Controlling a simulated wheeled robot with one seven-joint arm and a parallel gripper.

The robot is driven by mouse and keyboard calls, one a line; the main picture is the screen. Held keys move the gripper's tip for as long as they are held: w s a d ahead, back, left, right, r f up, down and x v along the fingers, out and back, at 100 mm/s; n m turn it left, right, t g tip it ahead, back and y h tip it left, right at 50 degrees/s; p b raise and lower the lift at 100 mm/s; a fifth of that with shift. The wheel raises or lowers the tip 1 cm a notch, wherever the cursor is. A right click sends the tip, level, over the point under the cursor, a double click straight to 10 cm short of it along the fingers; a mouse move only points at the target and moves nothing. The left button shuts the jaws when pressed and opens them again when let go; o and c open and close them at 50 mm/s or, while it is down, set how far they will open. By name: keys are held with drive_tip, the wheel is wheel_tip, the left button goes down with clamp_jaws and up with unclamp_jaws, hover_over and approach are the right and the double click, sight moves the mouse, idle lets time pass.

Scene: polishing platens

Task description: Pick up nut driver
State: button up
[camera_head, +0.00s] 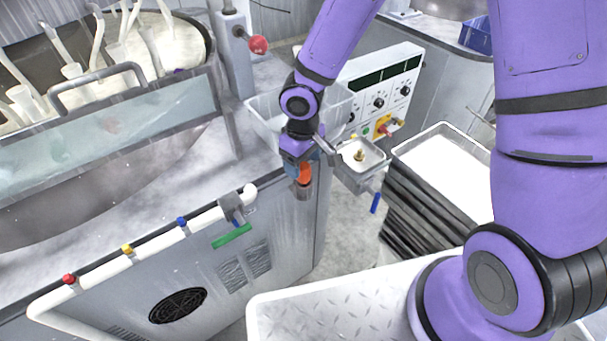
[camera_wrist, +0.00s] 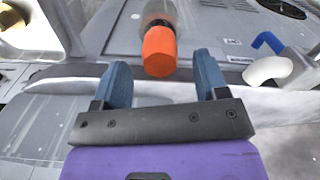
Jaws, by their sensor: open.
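An orange-ended tool (camera_wrist: 160,52), which looks like the nut driver, shows in the wrist view with a greyish clear section beyond its orange end. It also shows in the head view (camera_head: 305,174), beside the corner of the grey machine cabinet. My gripper (camera_wrist: 162,66) is open, with one blue finger on each side of the orange end. A gap shows on both sides, and I see no grip on it. In the head view my gripper (camera_head: 294,168) is close to the orange end. The tool's far end is hard to make out.
A clear bin (camera_head: 264,122) and a small metal tray (camera_head: 371,168) are close to my wrist. A white rail (camera_head: 105,262) with coloured rings runs along the cabinet front. A stack of dark trays (camera_head: 420,208) stands to the right. Grey floor shows between cabinet and stack.

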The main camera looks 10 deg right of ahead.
sight(303, 180)
drive_tip(key=shift+s+f, duration=0.1)
drive_tip(key=shift+f, duration=1.8)
drive_tip(key=shift+c, duration=0.5)
drive_tip(key=c, duration=1)
drive_tip(key=shift+o, duration=0.2)
drive_tip(key=shift+r, duration=0.1)
